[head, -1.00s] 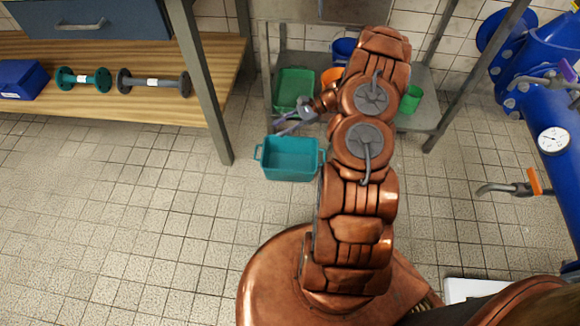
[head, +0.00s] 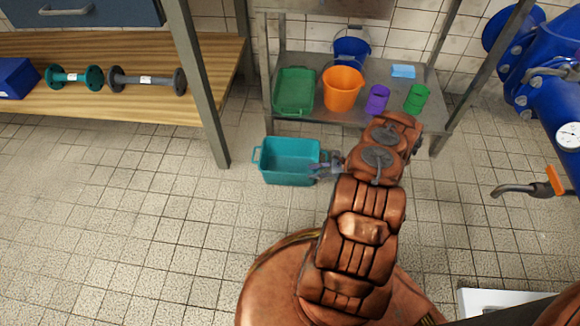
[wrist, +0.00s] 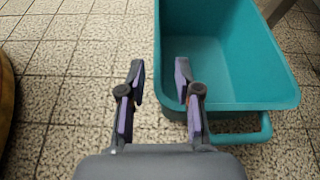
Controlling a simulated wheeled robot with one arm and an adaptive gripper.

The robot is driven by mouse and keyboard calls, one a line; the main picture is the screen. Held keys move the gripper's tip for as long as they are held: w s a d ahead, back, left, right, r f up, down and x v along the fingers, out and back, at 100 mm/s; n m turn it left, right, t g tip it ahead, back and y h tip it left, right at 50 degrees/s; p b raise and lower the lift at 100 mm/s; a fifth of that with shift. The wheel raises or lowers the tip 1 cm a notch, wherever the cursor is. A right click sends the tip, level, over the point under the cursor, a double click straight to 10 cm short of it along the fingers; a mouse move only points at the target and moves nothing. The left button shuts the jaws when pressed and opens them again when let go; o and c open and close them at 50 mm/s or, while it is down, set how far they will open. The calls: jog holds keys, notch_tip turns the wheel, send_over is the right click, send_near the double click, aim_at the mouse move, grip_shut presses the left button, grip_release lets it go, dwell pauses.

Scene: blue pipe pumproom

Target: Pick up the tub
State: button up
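The teal tub (head: 288,162) stands upright and empty on the tiled floor, with a handle at each end. It also fills the upper right of the wrist view (wrist: 235,48), with one handle (wrist: 238,135) below its near rim. My gripper (head: 322,168) is at the tub's right end, close to the handle there. In the wrist view my gripper (wrist: 159,75) is open and empty. One finger shows over the floor outside the tub, the other in front of the tub's near corner. I cannot tell whether the fingers touch the tub.
A metal rack (head: 345,118) behind holds a green tray (head: 294,90), an orange bucket (head: 342,90), a blue bucket (head: 351,46) and purple and green cups. A wooden workbench (head: 130,106) stands left, blue pipework (head: 545,70) right. Floor left of the tub is clear.

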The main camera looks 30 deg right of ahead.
jog(key=shift+b+x, duration=1.25)
jog(key=shift+x, duration=2.1)
jog(key=shift+r, duration=0.1)
grip_shut()
